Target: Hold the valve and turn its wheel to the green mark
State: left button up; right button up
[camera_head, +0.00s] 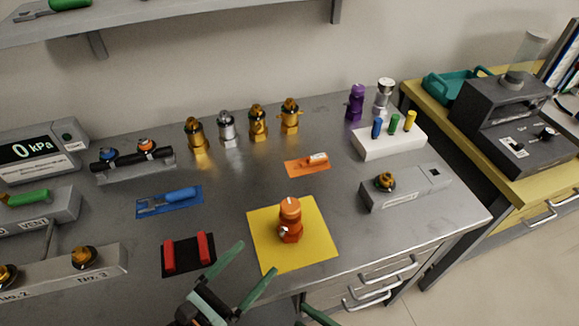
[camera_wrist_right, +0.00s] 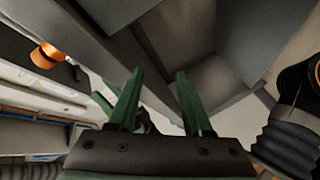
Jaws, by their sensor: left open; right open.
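The orange-red valve (camera_head: 290,222) stands upright on a yellow mat (camera_head: 262,250) near the front of the table. An orange part with a small silver piece, apparently the valve, shows in the right wrist view (camera_wrist_right: 44,56). The green mark cannot be made out. My left gripper (camera_head: 257,258) is open and empty, in front of the valve and a little left of it, not touching it. Part of my right gripper (camera_head: 318,314) shows at the bottom edge, by the table front. In the right wrist view its green fingers (camera_wrist_right: 159,72) are apart with nothing held between them.
Several gold and silver valves (camera_head: 258,122) stand behind. An orange mat (camera_head: 307,164), a blue mat (camera_head: 150,207), a black mat with red bars (camera_head: 188,256) and a grey fixture (camera_head: 407,188) surround the yellow mat. Drawer handles (camera_head: 385,280) project below the table front.

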aim_at(283, 229)
jog(key=s+a+r+n+g+y, duration=0.45)
jog(key=a+r+n+g, duration=0.3)
jog(key=n, duration=0.85)
notch_tip(283, 229, up, 8)
jog(key=s+n+g+h, duration=0.35)
jog(key=n+g, duration=0.75)
jog(key=n, duration=1)
pick_arm(q)
jog(key=shift+w+d, duration=0.2)
jog(key=shift+w, duration=0.1)
jog(key=x, duration=1.1)
jog(key=shift+w+d, duration=0.25)
jog(key=shift+d, duration=0.1)
pick_arm(e)
jog(key=w+d+r+n+t+h, duration=0.1)
jog(key=w+r+n+t+h, duration=0.3)
jog(key=w+n, duration=0.5)
jog(key=w+d+r+n+t+h, duration=0.2)
jog(key=w+r+n+t+h, duration=0.2)
jog(key=w+r+n+h, duration=0.5)
jog(key=w+n, duration=0.1)
jog(key=w, duration=0.6)
jog(key=shift+w+d+r, duration=0.2)
jog(key=shift+w+r, duration=0.1)
jog(key=shift+r, duration=0.1)
pick_arm(q)
jog(key=shift+c, duration=0.4)
pick_arm(e)
jog(key=shift+t, duration=0.25)
